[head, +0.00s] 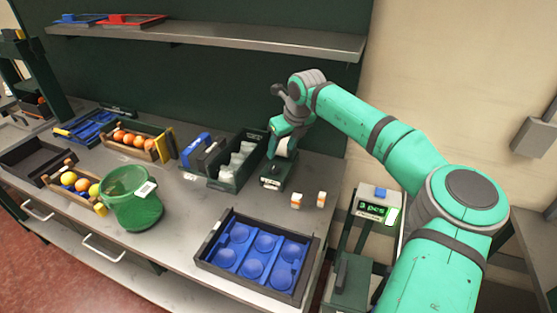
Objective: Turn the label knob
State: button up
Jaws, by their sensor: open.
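The label dispenser (272,184), a small dark green box, stands on the bench near the back wall. A white roll (283,147) shows at its top. I cannot pick out the knob; it is too small or hidden behind my gripper. My gripper (274,148) is at the end of my teal arm, low over the dispenser and close to the roll. It is open. Its fingers are small here, and I cannot tell whether they touch the dispenser or are around the knob.
A crate of clear packs (217,182) stands close left of the dispenser. Two small orange-and-white boxes (309,199) are at its right. In front are a blue-cupped tray (209,260) and a green bucket (133,211). A display (372,209) reads "3 pcs". A shelf (230,38) hangs above.

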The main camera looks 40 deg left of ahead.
aim_at(274, 165)
jog(key=x, duration=0.9)
jog(key=shift+f, duration=0.4)
jog(key=shift+a, duration=0.1)
jog(key=c, duration=1)
jog(key=shift+c, duration=0.2)
